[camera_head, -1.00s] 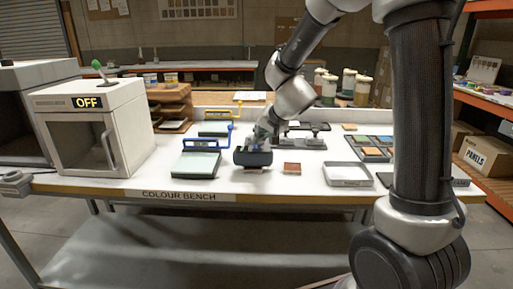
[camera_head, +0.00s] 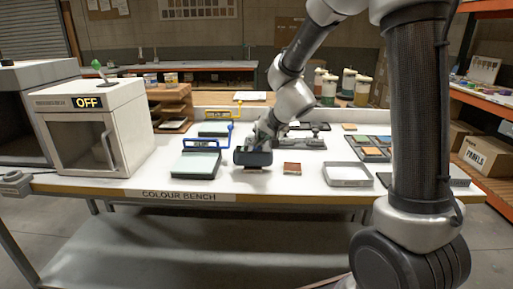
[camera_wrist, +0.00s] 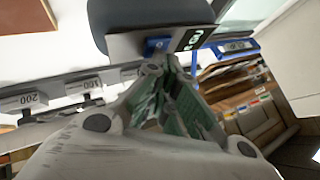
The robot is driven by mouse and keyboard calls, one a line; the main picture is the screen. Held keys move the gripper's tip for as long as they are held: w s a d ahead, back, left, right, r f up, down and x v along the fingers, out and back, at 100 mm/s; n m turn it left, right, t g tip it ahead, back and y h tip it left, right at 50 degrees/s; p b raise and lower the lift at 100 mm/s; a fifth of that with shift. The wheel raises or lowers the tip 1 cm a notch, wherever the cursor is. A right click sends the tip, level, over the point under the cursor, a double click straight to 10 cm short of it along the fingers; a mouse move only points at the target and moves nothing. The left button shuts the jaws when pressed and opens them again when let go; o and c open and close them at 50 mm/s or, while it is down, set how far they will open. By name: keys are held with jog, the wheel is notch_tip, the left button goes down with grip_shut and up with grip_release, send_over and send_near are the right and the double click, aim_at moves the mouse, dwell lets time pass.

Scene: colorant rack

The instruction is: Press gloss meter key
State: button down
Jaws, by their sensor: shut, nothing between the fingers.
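The gloss meter (camera_head: 253,158) is a dark rounded block near the front middle of the bench. In the wrist view its dark body (camera_wrist: 140,13) fills the top, with a small lit display (camera_wrist: 193,39) and a blue key (camera_wrist: 157,45) on its grey face. My gripper (camera_head: 263,136) is shut and empty, pointing down at the meter from behind. In the wrist view my gripper's fingertips (camera_wrist: 153,66) are right by the blue key. I cannot tell whether they touch it.
A reddish panel (camera_head: 292,168) lies right of the meter, and a grey tray (camera_head: 348,175) farther right. A pad with a blue-handled frame (camera_head: 196,165) is to the left. A white oven reading OFF (camera_head: 95,130) stands at the left. Labelled blocks (camera_wrist: 22,102) stand behind the meter.

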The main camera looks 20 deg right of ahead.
dwell(0.3)
jog(key=shift+r, duration=0.75)
jog(key=shift+r, duration=2.5)
jog(key=s+f+n+g, duration=0.3)
jog(key=s+f+g, duration=0.1)
jog(key=s, duration=0.3)
jog(key=s+d+r+h, duration=0.1)
jog(key=s+d, duration=0.3)
jog(key=s, duration=0.5)
jog(key=s+d+r+n+h, duration=0.1)
jog(key=s+d+r, duration=0.3)
jog(key=s, duration=0.5)
jog(key=s+d+r+n, duration=0.1)
jog(key=s+d+r, duration=0.1)
jog(key=s+d, duration=0.4)
jog(key=s, duration=0.3)
jog(key=shift+s+r+g+h, duration=0.15)
jog(key=shift+g+h, duration=0.15)
jog(key=shift+h, duration=0.1)
